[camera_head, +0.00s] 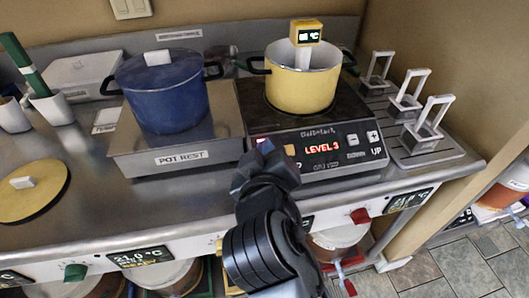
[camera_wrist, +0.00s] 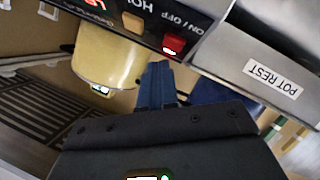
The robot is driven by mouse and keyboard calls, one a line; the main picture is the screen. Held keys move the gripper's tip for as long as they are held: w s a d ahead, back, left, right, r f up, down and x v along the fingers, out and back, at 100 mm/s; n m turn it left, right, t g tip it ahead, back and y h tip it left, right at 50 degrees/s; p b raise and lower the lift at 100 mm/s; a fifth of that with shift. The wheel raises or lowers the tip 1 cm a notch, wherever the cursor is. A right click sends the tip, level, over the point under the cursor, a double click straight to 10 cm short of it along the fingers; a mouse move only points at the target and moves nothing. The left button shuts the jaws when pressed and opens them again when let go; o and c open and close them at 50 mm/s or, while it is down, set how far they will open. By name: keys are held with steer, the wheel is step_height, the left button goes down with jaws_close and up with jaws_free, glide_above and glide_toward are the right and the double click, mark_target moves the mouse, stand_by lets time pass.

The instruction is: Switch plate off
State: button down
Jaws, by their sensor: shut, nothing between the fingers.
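The hot plate (camera_head: 318,150) is a black-topped unit with a lit red "LEVEL 3" display and minus and plus keys. The yellow pot (camera_head: 302,85) stands on it, with a yellow thermometer (camera_head: 306,34) at its rim. In the wrist view, the red ON/OFF button (camera_wrist: 173,44) looks lit and sits beside the tan HOT block (camera_wrist: 132,22). My gripper (camera_head: 262,152) is shut and empty at the plate's front left corner, partly covering the ON/OFF area in the head view. In the wrist view its fingertips (camera_wrist: 159,68) are close to the button; contact cannot be told.
The blue pot (camera_head: 167,95) stands on the pot rest (camera_head: 180,158), left of the plate. White-handled baskets (camera_head: 405,100) stand in a drain tray at the right. A round yellow lid (camera_head: 32,195) lies at the left. A red knob (camera_head: 360,216) is on the counter front.

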steer(key=shift+f, duration=0.15)
stand_by(0.5)
steer(key=shift+w+f, duration=0.2)
steer(key=shift+f, duration=0.05)
steer(key=shift+w+a+f+b, duration=0.1)
steer(key=shift+w+f+b, duration=0.1)
steer(key=shift+f+b, duration=0.3)
stand_by(0.7)
steer(key=shift+r, duration=0.25)
steer(key=shift+s+r+p, duration=0.45)
steer(key=shift+r+p, duration=0.2)
steer(key=shift+p, duration=0.15)
step_height(320, 180, up, 5)
steer(key=s+d+p, duration=0.1)
steer(key=s+p, duration=0.1)
steer(key=p, duration=0.3)
steer(key=shift+s+r, duration=0.15)
steer(key=shift+s, duration=0.25)
